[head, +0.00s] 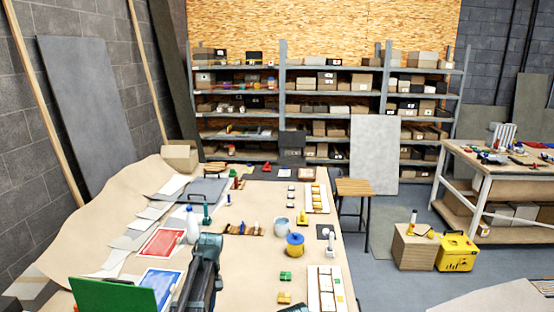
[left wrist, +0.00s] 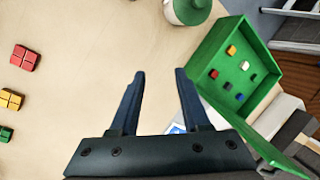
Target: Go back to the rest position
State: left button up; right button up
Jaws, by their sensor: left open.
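My left gripper (left wrist: 160,74) is open in the left wrist view, with nothing between its two dark fingers. It hangs above the beige tabletop. In the head view my left arm reaches in from the bottom over the table; its fingertips cannot be made out. A green box (left wrist: 208,48) with several small coloured tiles lies to the right of the fingers in the left wrist view, its lid open. A green panel (head: 112,296) shows at the bottom left of the head view. My right gripper cannot be made out in either view.
The long table holds a blue-lidded yellow pot (head: 295,245), a white-tiled panel (head: 326,290), a yellow-tiled panel (head: 317,198) and a white bottle (head: 192,225). Red blocks (left wrist: 24,58) and a green-topped jar (left wrist: 187,10) show in the left wrist view. A stool (head: 354,187) stands beyond the table's right edge.

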pick_arm(q)
jog(key=s+d+f+m+t+b, duration=0.1)
jog(key=s+d+f+m+b, duration=0.4)
jog(key=s+d, duration=0.3)
jog(key=s+d+f+m+t+b, duration=0.2)
jog(key=s+d+f+m+b, duration=0.2)
jog(key=s, duration=0.8)
jog(key=d+f+m, duration=0.2)
jog(key=d+f, duration=0.1)
jog(key=d, duration=0.1)
jog(key=shift+f+h+b, duration=0.3)
jog(key=shift+f+b, duration=0.05)
jog(key=shift+f, duration=0.05)
pick_arm(e)
notch_tip(320, 180, down, 12)
pick_arm(q)
jog(key=shift+d, duration=0.1)
